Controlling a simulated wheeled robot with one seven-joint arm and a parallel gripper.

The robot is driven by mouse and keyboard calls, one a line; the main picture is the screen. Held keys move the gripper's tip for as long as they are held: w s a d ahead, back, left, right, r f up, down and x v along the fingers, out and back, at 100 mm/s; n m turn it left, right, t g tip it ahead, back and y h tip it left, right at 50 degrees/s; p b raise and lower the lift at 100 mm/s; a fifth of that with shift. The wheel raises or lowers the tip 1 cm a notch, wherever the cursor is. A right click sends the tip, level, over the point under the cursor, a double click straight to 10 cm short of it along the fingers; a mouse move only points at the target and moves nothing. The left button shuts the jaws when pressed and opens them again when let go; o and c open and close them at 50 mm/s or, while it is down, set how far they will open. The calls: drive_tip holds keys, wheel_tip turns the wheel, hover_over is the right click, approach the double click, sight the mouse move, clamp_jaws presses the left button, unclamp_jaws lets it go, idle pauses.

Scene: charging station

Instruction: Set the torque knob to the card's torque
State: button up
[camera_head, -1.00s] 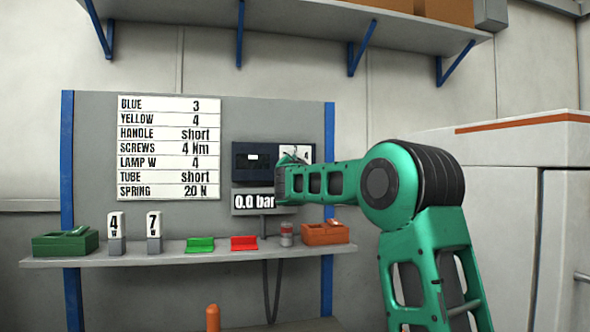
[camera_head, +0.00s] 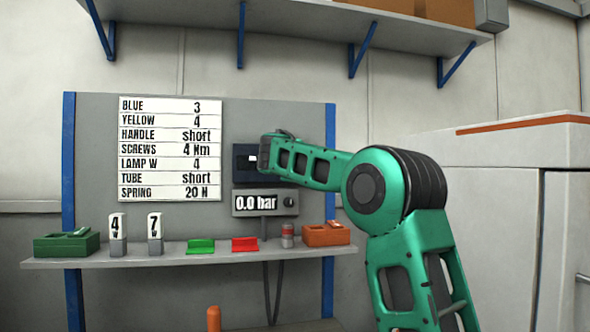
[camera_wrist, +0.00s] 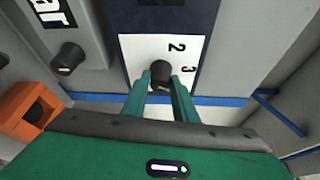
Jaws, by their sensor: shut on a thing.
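The card (camera_head: 170,149) on the back panel reads "SCREWS 4 Nm" among its lines. In the wrist view, the black torque knob (camera_wrist: 159,66) sits on a white dial plate (camera_wrist: 190,28) with the numbers 2 and 3 visible. My gripper (camera_wrist: 161,79) is shut on this knob, one green finger on each side. The knob's pointer direction cannot be told.
A grey gauge box (camera_head: 238,203) reads "0.0 bar" and has its own black knob (camera_wrist: 68,57). Below, a shelf (camera_head: 180,257) holds an orange box (camera_head: 325,235), a small can (camera_head: 287,236), red and green holders, two numbered blocks and a green box.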

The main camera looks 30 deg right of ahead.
drive_tip(key=shift+d+f+m+g+y, duration=0.1)
drive_tip(key=shift+m+g+y, duration=0.45)
drive_tip(key=shift+m, duration=0.9)
drive_tip(key=shift+d+f+m+g+y, duration=0.15)
drive_tip(key=shift+m+y, duration=0.7)
drive_tip(key=shift+m, duration=0.6)
drive_tip(key=shift+a, duration=0.1)
drive_tip(key=o, duration=1)
drive_tip(key=shift+o, duration=0.2)
drive_tip(key=shift+r, duration=0.2)
drive_tip(key=v, duration=1)
drive_tip(key=shift+s+a, duration=0.25)
